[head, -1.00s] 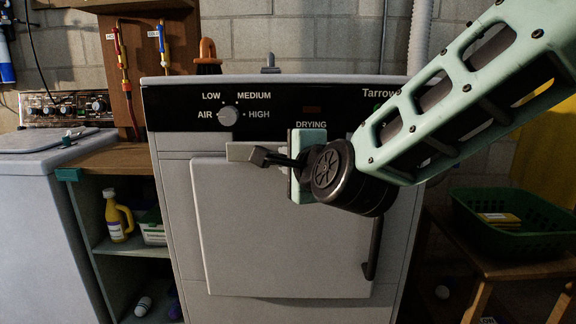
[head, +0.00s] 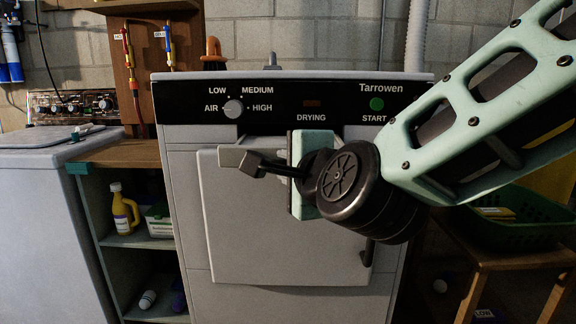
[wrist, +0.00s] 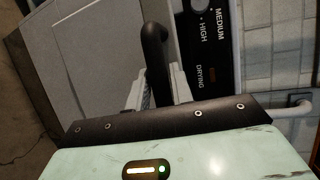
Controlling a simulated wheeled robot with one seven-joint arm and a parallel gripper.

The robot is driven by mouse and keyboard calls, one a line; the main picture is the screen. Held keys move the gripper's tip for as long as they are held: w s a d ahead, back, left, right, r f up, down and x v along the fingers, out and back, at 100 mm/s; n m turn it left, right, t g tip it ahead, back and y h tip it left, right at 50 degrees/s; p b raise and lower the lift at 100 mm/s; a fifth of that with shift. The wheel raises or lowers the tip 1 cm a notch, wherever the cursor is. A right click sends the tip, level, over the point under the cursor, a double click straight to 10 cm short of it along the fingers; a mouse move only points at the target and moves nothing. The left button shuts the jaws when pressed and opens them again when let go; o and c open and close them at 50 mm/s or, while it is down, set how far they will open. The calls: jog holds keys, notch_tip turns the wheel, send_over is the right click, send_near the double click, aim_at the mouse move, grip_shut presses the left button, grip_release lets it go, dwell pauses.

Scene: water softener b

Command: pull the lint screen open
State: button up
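The lint screen's light grey front plate (head: 231,156) stands out a little from the dryer, below the control panel, with a dark opening behind and above it. In the wrist view its black bar handle (wrist: 153,48) runs between the pale fingers of my gripper (wrist: 158,93), one on each side. My gripper appears shut on this handle.
The dryer door (head: 275,235) is below, shut, with a black vertical handle (head: 368,250) at its right. The dial (head: 233,109) and start button (head: 376,104) are above. Shelves with a yellow bottle (head: 123,210) stand left; a green basket (head: 520,225) is on a stool right.

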jog(key=shift+s, duration=0.1)
jog(key=p+v, duration=0.1)
jog(key=v, duration=1)
jog(key=shift+s+d, duration=0.2)
jog(key=shift+s, duration=0.15)
jog(key=s+a+f+n+g+y, duration=0.15)
jog(key=s+f+n+g, duration=0.35)
jog(key=f+n+g, duration=0.5)
jog(key=s+d+f+n+g+h, duration=0.5)
jog(key=s+d+f+n+h, duration=0.15)
jog(key=d+f+n, duration=0.45)
notch_tip(320, 180, up, 19)
jog(key=s+n+p, duration=0.1)
jog(key=p, duration=1.6)
jog(key=shift+s+p, duration=0.2)
jog(key=shift+p, duration=0.2)
